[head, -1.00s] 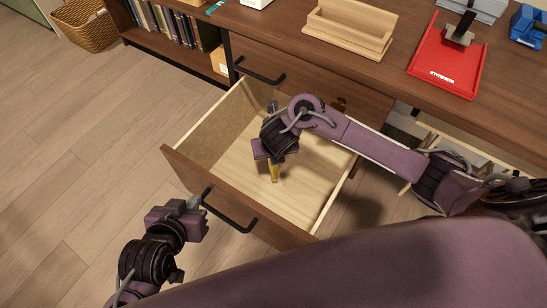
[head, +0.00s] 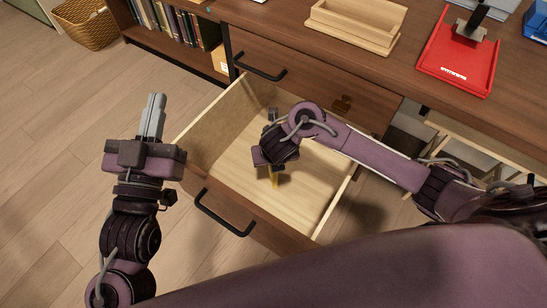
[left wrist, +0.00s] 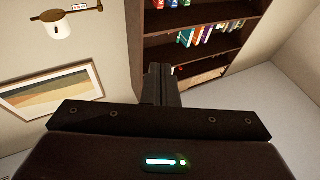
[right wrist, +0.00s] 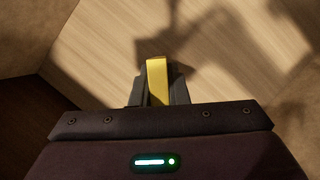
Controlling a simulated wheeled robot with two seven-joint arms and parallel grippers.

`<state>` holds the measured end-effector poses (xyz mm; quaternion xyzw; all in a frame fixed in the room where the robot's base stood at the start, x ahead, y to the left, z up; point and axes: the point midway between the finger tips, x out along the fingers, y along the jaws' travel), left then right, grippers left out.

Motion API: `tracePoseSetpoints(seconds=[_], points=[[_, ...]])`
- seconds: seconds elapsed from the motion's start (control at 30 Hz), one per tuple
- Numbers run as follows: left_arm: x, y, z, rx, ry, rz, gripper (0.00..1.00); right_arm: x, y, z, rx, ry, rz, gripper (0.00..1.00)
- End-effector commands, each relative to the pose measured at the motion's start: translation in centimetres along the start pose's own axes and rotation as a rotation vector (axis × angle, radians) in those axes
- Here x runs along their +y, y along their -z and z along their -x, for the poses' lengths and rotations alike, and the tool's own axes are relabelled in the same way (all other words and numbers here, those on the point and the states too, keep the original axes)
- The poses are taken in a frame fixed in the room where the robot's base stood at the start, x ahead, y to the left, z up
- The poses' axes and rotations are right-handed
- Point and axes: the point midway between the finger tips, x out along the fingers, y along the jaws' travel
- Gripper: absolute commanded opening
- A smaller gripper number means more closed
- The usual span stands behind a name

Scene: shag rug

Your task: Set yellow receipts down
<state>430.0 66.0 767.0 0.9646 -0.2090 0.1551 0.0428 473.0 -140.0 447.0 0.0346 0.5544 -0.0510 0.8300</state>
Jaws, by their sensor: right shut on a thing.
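The yellow receipts (right wrist: 156,80) show as a narrow yellow strip between the fingers of my right gripper (right wrist: 158,92) in the right wrist view. In the head view the yellow strip (head: 274,181) hangs below that gripper, inside the open drawer (head: 310,205), over its pale wooden bottom. I cannot tell whether it touches the bottom. My right gripper is shut on it. My left gripper (head: 152,118) is raised left of the drawer, fingers pointing up and side by side, with nothing between them. It also shows in the left wrist view (left wrist: 160,82).
A closed drawer (head: 300,75) is behind the open one. A shelf of books (head: 190,35) and a wicker basket (head: 84,22) stand at the back left. Floor at left is clear.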

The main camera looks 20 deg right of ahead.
Motion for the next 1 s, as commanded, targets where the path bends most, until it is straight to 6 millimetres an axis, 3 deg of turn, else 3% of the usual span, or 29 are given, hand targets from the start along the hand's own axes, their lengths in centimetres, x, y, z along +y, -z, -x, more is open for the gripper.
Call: tracePoseSetpoints(seconds=[0.13, 0.9, 0.93, 1.0], points=[[0.0, 1.4, -0.1, 0.065, 0.000, -0.002, 0.00, 0.1, 0.1, -0.2, -0.001, -0.001, 0.000, 0.00], [-0.1, 2.9, -0.1, 0.137, 0.000, -0.006, 0.00, 0.0, 0.2, -0.4, 0.000, 0.001, 0.000, 0.00], [-0.1, 3.0, -0.1, 0.141, 0.000, -0.006, 0.00, 0.0, 0.2, -0.4, 0.000, 0.001, 0.000, 0.17], [-0.1, 3.0, -0.1, 0.141, 0.000, -0.006, 0.00, 0.0, 0.2, -0.4, 0.000, 0.001, 0.000, 0.26]])
